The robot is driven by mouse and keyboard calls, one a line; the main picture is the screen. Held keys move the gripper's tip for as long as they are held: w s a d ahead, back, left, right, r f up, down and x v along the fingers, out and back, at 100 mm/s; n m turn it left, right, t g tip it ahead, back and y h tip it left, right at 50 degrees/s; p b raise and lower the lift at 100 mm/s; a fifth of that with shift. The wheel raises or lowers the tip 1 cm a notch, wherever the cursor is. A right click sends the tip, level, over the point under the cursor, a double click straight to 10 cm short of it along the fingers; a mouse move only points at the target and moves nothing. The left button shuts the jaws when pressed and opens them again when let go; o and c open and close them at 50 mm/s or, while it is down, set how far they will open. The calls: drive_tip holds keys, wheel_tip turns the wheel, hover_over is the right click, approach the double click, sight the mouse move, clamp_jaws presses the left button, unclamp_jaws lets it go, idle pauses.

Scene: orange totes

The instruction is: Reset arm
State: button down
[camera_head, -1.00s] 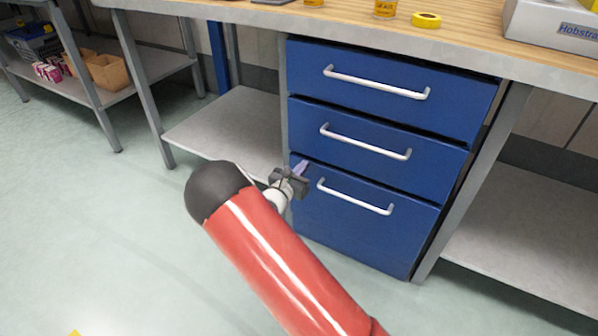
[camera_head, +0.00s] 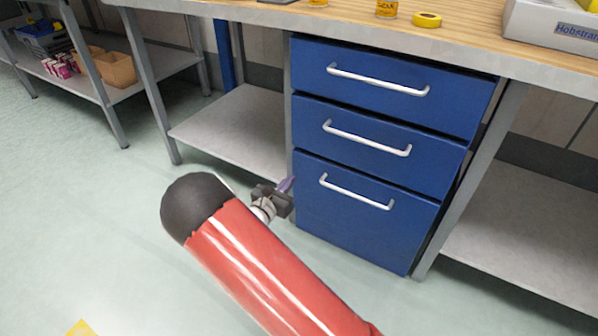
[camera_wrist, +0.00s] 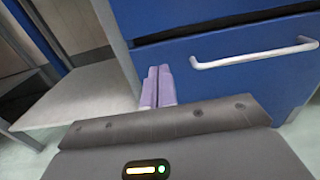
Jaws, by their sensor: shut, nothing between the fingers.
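My red arm (camera_head: 262,262) reaches up from the bottom of the head view, with its black elbow-like cap at the left. My gripper (camera_head: 287,185) is at the left edge of the blue drawer unit (camera_head: 372,232), near the bottom drawer. In the wrist view, the two purple fingers of my gripper (camera_wrist: 158,86) are together and empty. The bottom drawer's handle (camera_wrist: 255,53) shows to their right and is not touched.
A wooden-topped workbench (camera_head: 460,35) stands over the drawers. It bears a yellow tape roll (camera_head: 427,20), a can (camera_head: 387,9) and a grey box (camera_head: 550,28). A low shelf (camera_head: 235,130) lies left of the drawers. Open floor (camera_head: 90,220) is at the left.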

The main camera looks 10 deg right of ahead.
drive_tip(key=s+d+r+m+g+y+p, duration=0.1)
drive_tip(key=s+d+r+m+g, duration=1.15)
drive_tip(key=s+m, duration=0.4)
drive_tip(key=s+a+r+m+t+y, duration=0.1)
drive_tip(key=s+r+m+t+y, duration=0.1)
drive_tip(key=s+r+m+y, duration=0.3)
drive_tip(key=s+a+r+m+t+y+p, duration=0.1)
drive_tip(key=s+r+m+y, duration=0.4)
drive_tip(key=s, duration=0.8)
drive_tip(key=shift+a+r+m+t, duration=0.45)
drive_tip(key=shift+a+r+m, duration=0.15)
drive_tip(key=shift+m, duration=0.35)
